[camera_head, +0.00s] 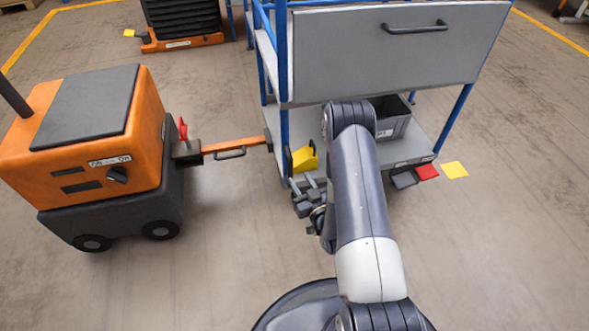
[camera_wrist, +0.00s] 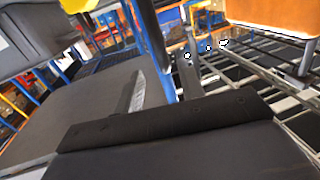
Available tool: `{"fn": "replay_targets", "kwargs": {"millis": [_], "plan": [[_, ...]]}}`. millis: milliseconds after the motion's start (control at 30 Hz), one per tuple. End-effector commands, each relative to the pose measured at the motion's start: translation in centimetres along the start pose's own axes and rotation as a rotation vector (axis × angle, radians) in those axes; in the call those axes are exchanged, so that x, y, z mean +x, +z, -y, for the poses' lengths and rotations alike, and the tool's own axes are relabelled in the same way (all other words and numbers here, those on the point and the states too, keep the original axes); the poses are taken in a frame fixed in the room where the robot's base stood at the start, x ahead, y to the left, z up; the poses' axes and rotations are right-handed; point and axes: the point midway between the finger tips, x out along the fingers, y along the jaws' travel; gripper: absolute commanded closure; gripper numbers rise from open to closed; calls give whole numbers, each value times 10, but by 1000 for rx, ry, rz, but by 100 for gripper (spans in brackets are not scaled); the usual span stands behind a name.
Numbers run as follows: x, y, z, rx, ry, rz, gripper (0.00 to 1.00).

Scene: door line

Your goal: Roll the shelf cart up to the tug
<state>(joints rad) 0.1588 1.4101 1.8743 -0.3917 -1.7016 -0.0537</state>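The orange and dark grey tug (camera_head: 95,150) stands at the left, with a dark coupling block and upright red pin (camera_head: 182,128) on its right side. The shelf cart (camera_head: 388,60) has blue posts, a grey panel with a dark handle (camera_head: 415,28) and a low grey deck. Its orange drawbar (camera_head: 235,146) reaches the coupling block; I cannot tell whether it is latched. My gripper (camera_head: 307,194) is at the cart's near left corner. In the wrist view its two fingers (camera_wrist: 162,88) are apart, with a blue post (camera_wrist: 158,35) beyond them. I see nothing held.
A yellow piece (camera_head: 303,158) and a grey bin (camera_head: 391,118) are on the deck. An orange-based dark unit (camera_head: 183,22) stands behind. The near floor is clear.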

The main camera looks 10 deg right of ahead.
Motion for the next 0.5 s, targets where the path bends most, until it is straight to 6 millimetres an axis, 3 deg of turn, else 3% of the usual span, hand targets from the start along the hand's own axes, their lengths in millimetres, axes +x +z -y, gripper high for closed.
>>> {"fn": "replay_targets", "kwargs": {"millis": [200, 500], "plan": [[-25, 0, 0, 1, 1, 1, 63], [-27, 0, 0, 0, -1, 0, 63]]}}
